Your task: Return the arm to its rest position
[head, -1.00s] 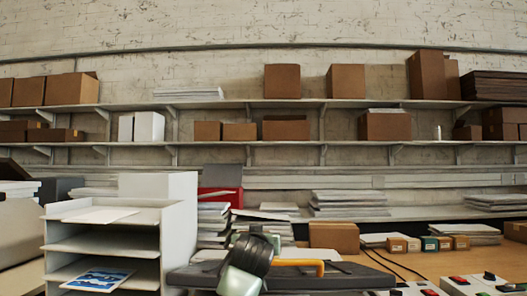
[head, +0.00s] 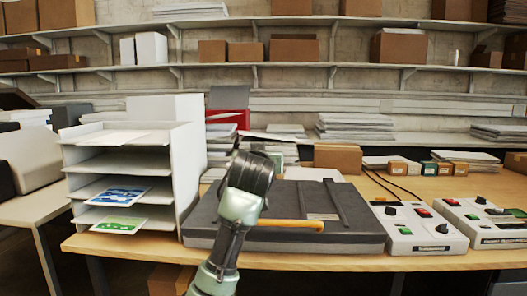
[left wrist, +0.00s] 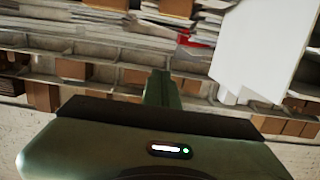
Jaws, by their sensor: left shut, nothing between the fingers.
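My left arm (head: 238,205) rises from the bottom of the head view, in front of the laminator. Its gripper cannot be made out there. In the left wrist view my left gripper (left wrist: 162,80) has its green fingers together with nothing between them. It points toward the shelves, which appear upside down. The dark flat laminator (head: 345,232) with an orange handle (head: 290,224) lies on the wooden table, partly hidden by my arm. My right gripper is in neither view.
A white tray rack (head: 190,165) with printed sheets stands left of the laminator. Two control boxes (head: 418,230) (head: 490,222) are at the right. Paper stacks, cartons (head: 338,158) and small boxes line the back. The table's front edge (head: 330,262) is clear.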

